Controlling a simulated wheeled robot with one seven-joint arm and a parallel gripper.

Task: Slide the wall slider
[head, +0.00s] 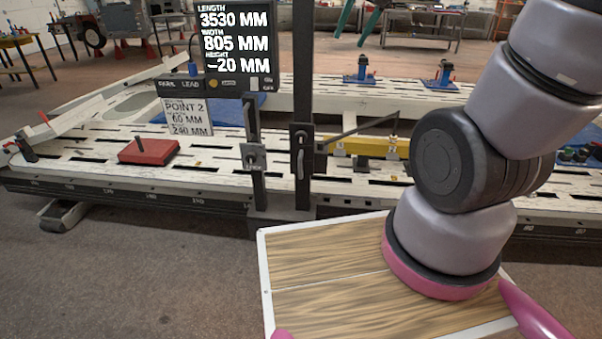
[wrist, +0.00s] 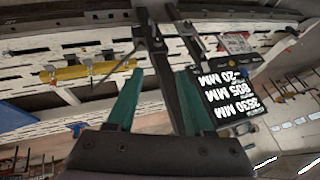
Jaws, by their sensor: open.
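A dark upright post (head: 303,60) rises from the near edge of the frame bench. It carries a dark block with a lever-like handle (head: 299,158), which looks like the wall slider, though I cannot be sure. A shorter post beside it on the left carries a smaller block with a round knob (head: 253,156). My gripper (wrist: 160,72) shows in the wrist view with its two teal fingers spread apart and nothing between them. Dark posts show beyond and between the fingers, and I cannot tell the distance. In the head view my gripper is out of frame.
A display (head: 237,45) stands behind the posts. A red block (head: 148,151) lies on the slotted white bench (head: 80,160) at left. A yellow bar (head: 365,146) lies right of the posts, with a thin rod slanting above it. Open floor (head: 130,270) lies in front at left.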

